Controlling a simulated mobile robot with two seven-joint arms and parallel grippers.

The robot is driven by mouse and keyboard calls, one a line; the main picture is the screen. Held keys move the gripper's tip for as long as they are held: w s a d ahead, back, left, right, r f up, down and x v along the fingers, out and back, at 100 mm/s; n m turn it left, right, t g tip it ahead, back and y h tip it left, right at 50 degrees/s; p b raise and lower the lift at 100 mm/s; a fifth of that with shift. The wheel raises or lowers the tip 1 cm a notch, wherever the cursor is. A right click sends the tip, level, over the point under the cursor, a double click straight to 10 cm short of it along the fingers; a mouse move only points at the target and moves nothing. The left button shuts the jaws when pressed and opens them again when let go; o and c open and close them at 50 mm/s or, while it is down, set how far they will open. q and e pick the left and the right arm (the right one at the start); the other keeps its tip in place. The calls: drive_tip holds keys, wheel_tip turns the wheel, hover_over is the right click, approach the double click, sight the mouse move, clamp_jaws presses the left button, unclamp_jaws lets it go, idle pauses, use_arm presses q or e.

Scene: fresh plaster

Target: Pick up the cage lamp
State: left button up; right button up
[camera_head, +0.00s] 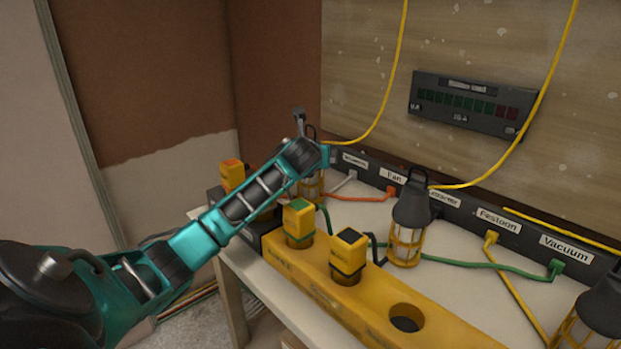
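Several cage lamps with dark grey tops and yellow cages stand on the white bench. One lamp (408,228) stands upright in the middle with its hook up. Another lamp (312,188) stands further back, partly hidden behind my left arm. A third lamp (590,320) is cut off at the lower right edge. My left arm reaches in from the left, and its gripper (301,128) is at the top of the back lamp, near its hook. The wrist hides most of the fingers, so I cannot tell whether they are open or touching the hook. My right gripper is not in view.
A yellow block (373,312) along the bench's front holds yellow plugs or batteries (348,255) and has one empty round hole (405,324). A labelled dark socket strip (470,212) runs along the back. Yellow, green and orange cables cross the bench. A dark load panel (468,104) hangs above.

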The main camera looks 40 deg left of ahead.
use_arm(q)
drive_tip(key=shift+w, duration=0.1)
drive_tip(key=c, duration=1.6)
